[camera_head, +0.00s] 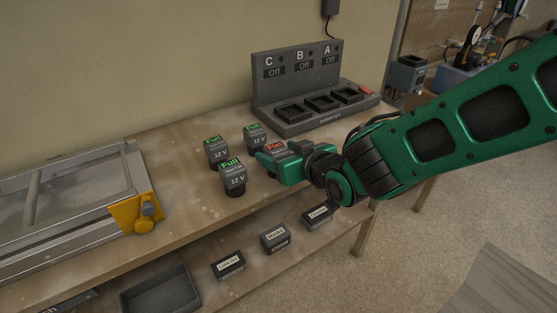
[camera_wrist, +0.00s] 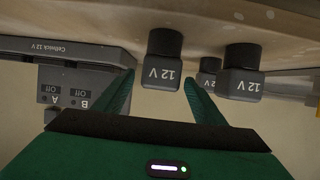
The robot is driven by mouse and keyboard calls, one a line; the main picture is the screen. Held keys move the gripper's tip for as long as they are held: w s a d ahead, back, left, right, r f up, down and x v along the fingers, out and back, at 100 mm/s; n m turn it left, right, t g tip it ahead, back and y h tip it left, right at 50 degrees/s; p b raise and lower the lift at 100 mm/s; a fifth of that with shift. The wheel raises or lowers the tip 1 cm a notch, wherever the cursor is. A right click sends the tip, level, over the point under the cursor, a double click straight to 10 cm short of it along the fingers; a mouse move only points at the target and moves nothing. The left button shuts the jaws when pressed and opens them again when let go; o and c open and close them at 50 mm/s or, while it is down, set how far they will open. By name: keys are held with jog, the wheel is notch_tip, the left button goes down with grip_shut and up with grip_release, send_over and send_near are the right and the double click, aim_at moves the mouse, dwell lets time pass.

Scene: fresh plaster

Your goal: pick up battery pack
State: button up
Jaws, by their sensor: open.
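Several dark 12 V battery packs stand on the bench in the head view. Three have green "Full" labels: a front one (camera_head: 234,176), a left one (camera_head: 216,151) and a back one (camera_head: 255,136). Another pack, with a red "Flat" label (camera_head: 275,147), is partly hidden by my gripper (camera_head: 266,163). My gripper is open and reaches in from the right. In the wrist view, which is upside down, a 12 V pack (camera_wrist: 163,88) shows between the spread fingers, with no visible contact; I cannot tell which pack it is. Another pack (camera_wrist: 241,76) shows to its right.
A grey charger (camera_head: 290,128) with three black slots and displays reading "Off" stands at the back right. Labelled boxes (camera_head: 274,237) and a dark tray (camera_head: 160,292) sit on the lower shelf.

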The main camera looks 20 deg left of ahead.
jog(key=shift+x, duration=2.75)
jog(key=shift+d, duration=0.1)
jog(key=shift+w, duration=0.1)
jog(key=c, duration=1.4)
